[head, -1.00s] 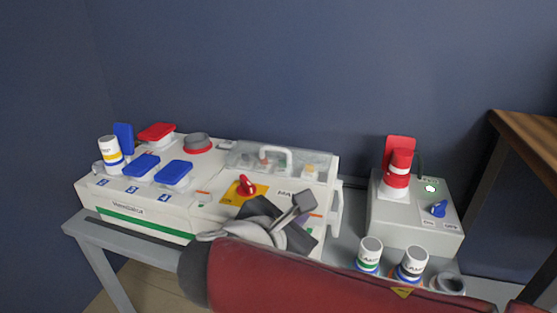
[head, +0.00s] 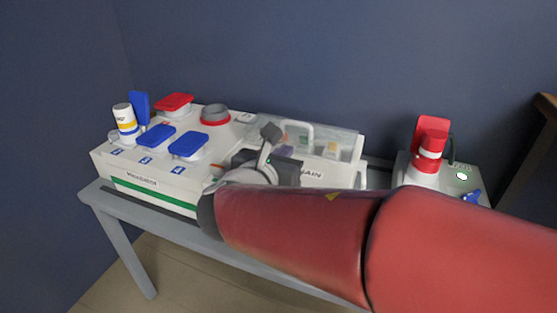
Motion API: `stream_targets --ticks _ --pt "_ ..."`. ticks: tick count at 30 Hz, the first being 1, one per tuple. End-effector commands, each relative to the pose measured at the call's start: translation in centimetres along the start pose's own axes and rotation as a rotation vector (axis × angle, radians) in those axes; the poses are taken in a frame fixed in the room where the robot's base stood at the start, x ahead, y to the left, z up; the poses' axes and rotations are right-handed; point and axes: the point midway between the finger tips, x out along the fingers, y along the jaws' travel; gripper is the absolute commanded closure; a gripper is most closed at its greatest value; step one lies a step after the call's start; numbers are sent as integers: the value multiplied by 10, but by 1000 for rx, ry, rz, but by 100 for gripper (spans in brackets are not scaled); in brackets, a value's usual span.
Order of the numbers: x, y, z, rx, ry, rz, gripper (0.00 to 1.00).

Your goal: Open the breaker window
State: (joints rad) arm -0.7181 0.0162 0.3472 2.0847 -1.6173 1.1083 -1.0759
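The breaker window (head: 342,138) is a clear cover on the right end of the large white socket box (head: 158,186). It lies down over several small breakers, and its pale handle (head: 309,128) rises from it. My gripper (head: 268,146) is just left of and in front of the window, over the box's front part. A grey finger tip stands up near the window's left end. I cannot tell whether the gripper touches the window. The arm hides the lower right of the box, and the finger gap is not clear.
Blue lids (head: 188,145), a red lid (head: 174,102), a grey round socket with a red ring (head: 215,114) and a white plug (head: 124,118) are on the box's left. A smaller box with a red plug (head: 431,145) stands right. The grey table (head: 118,229) is partly hidden by my arm.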

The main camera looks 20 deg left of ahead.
Motion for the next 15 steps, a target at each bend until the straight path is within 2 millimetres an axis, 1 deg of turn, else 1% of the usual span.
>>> stream_targets --ticks 1,3,6,10,15 --pt "10 0 1 1 0 -2 100" --pt "16 0 13 4 -1 -1 100" --pt "25 0 21 2 0 0 100" --pt "31 0 27 2 0 0 100" --pt "33 0 29 1 0 1 100"
